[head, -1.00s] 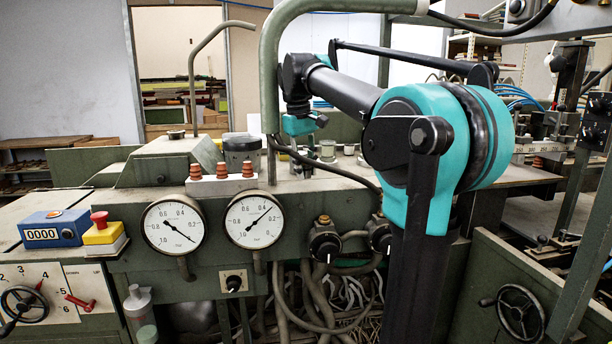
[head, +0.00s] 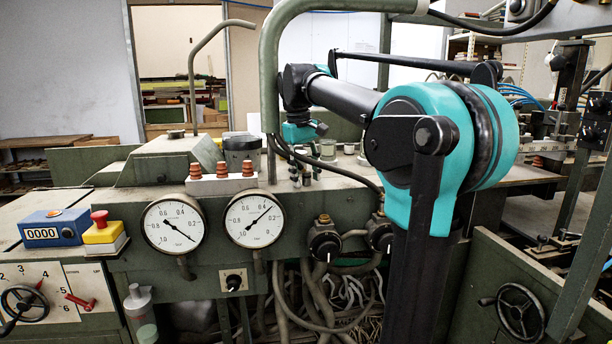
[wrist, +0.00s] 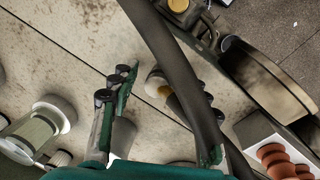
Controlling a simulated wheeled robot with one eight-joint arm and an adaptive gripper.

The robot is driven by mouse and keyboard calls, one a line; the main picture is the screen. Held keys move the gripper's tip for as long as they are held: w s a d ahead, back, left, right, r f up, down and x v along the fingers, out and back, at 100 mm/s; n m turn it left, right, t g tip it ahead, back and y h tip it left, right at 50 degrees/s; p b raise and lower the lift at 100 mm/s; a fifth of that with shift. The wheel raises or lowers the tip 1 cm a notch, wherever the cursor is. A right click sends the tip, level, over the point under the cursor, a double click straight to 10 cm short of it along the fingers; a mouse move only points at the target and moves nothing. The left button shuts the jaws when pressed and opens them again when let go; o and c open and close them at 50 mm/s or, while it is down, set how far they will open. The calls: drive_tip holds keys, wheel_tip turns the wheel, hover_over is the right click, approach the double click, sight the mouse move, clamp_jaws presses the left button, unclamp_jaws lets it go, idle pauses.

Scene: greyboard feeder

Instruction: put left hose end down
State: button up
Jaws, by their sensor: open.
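A black hose (head: 345,172) curves from beside the foot of the green pipe down right toward a round fitting on the machine front. In the wrist view the hose (wrist: 172,62) crosses the picture from top to lower right, close to the right finger. Its left end cannot be made out clearly. My gripper (wrist: 165,105) is open over the machine's pale top, fingers apart, one to each side of a small fitting (wrist: 158,84) below. In the head view my gripper (head: 302,178) is small and just right of the green pipe (head: 268,85).
Two gauges (head: 175,224) and a white block with red-brown insulators (head: 222,184) stand left of my gripper. Small jars (head: 328,150) stand on the worktop behind. A blue counter box (head: 55,228) and a red button (head: 100,218) are further left.

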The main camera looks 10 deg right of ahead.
drive_tip(key=r, duration=0.5)
drive_tip(key=a+r, duration=0.1)
drive_tip(key=r, duration=0.1)
drive_tip(key=shift+s+r, duration=0.2)
drive_tip(key=shift+r, duration=0.15)
drive_tip(key=shift+s, duration=0.1)
